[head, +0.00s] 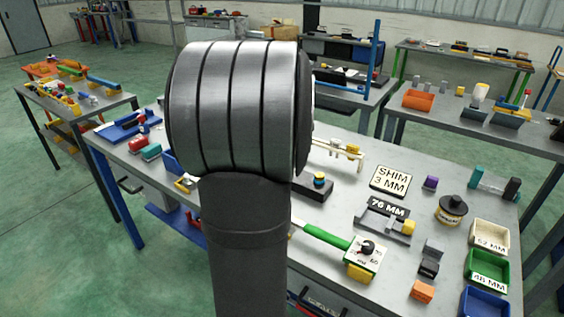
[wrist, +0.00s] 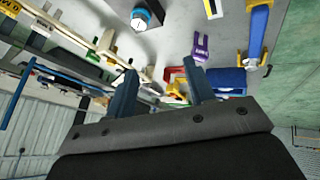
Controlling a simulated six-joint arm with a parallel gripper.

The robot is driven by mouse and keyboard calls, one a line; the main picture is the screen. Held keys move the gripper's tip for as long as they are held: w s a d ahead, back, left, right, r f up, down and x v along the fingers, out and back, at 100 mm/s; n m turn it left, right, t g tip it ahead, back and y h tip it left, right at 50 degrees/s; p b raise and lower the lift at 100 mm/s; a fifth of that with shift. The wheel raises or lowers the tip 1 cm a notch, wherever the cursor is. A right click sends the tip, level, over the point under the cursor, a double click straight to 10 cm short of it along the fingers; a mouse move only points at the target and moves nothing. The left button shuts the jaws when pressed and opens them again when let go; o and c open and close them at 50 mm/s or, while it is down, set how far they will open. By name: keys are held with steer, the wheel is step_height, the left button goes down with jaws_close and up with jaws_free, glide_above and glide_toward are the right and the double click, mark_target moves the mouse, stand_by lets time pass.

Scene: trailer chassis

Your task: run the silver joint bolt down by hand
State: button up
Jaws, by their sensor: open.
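I cannot make out the silver joint bolt in either view. In the wrist view my gripper (wrist: 160,66) has its two blue-grey fingers spread apart, with nothing held between them. Past the fingertips the bench top shows at a slant, with a cream rail-like part (wrist: 106,42) beyond the left finger. In the head view a cream frame part (head: 345,152) lies on the bench just right of my arm. My large grey arm link covers the middle of the head view and hides my gripper and part of the bench.
On the bench are a green-handled tool (head: 326,237), a "SHIM 3 MM" plate (head: 390,180), a black pot (head: 452,204) and, at the right edge, a green bin (head: 487,270). The wrist view shows a purple forked piece (wrist: 201,47) and a blue block (wrist: 233,80) near the right finger.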

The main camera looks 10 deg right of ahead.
steer(key=w+a+r+n+g+h, duration=0.25)
steer(key=w+n+g+h, duration=0.35)
steer(key=n, duration=1)
steer(key=w+d+f, duration=0.1)
steer(key=d+f, duration=0.1)
steer(key=f, duration=0.3)
steer(key=w+d+f+y, duration=0.1)
steer(key=d+f, duration=0.1)
steer(key=f, duration=0.3)
steer(key=w+d+f+y, duration=0.1)
steer(key=d+f, duration=0.1)
steer(key=f, duration=0.3)
steer(key=shift+w+d+t, duration=0.1)
steer(key=shift+w+t, duration=0.2)
steer(key=shift+t, duration=0.1)
steer(key=c, duration=1)
